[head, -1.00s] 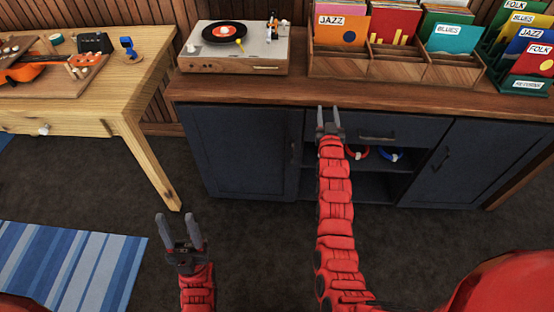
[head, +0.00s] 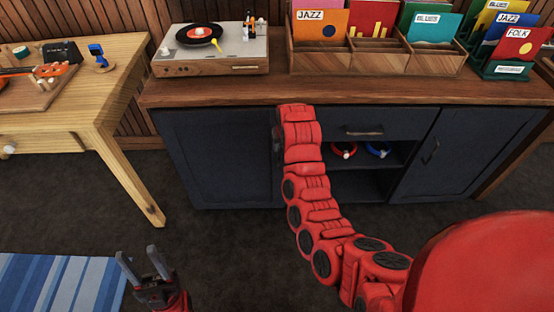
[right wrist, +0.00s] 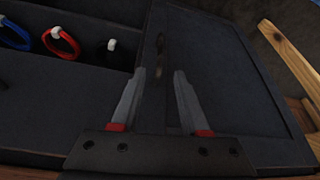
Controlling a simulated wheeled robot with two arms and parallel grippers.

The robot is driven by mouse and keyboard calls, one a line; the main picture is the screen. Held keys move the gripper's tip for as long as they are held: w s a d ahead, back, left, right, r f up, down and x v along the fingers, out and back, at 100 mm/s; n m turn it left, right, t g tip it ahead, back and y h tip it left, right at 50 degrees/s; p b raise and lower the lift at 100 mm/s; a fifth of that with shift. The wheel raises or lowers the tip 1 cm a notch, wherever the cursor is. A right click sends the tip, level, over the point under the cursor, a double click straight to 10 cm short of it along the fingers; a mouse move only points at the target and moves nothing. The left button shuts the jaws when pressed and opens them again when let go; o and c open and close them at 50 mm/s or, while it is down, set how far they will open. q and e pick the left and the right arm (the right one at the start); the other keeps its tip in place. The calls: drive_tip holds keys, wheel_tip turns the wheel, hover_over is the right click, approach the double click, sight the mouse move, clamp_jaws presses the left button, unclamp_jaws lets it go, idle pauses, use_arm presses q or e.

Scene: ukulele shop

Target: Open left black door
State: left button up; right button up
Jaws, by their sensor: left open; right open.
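The left black door (head: 220,150) of the cabinet is closed, under the record player. It also shows in the right wrist view (right wrist: 215,75). Its dark vertical handle (right wrist: 162,45) lies ahead of the gap between my right fingertips; the arm hides it in the head view. My right gripper (right wrist: 160,73) is open at the door's handle edge, with nothing visibly clamped between its fingers. In the head view it is mostly hidden behind my red arm. My left gripper (head: 136,256) is open and empty, low above the floor at the left.
Right of the door are a drawer (head: 365,123) and open shelves with a red ring (head: 343,150) and a blue ring (head: 378,150). A right black door (head: 470,150) is closed. A wooden table (head: 105,95) stands at the left. Dark floor in front is clear.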

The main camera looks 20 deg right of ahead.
sight(279, 159)
drive_tip(key=b+x, duration=0.1)
drive_tip(key=x, duration=0.9)
drive_tip(key=shift+w+a+f, duration=0.1)
drive_tip(key=shift+w, duration=0.05)
drive_tip(key=shift+w+f+b, duration=0.25)
drive_tip(key=shift+f+b, duration=0.1)
drive_tip(key=shift+f, duration=0.3)
drive_tip(key=shift+w+f+b, duration=0.15)
drive_tip(key=shift+f+b, duration=0.45)
drive_tip(key=shift+f, duration=0.1)
drive_tip(key=shift+b+x, duration=0.8)
drive_tip(key=shift+b, duration=0.05)
drive_tip(key=shift+w, duration=0.15)
clamp_jaws()
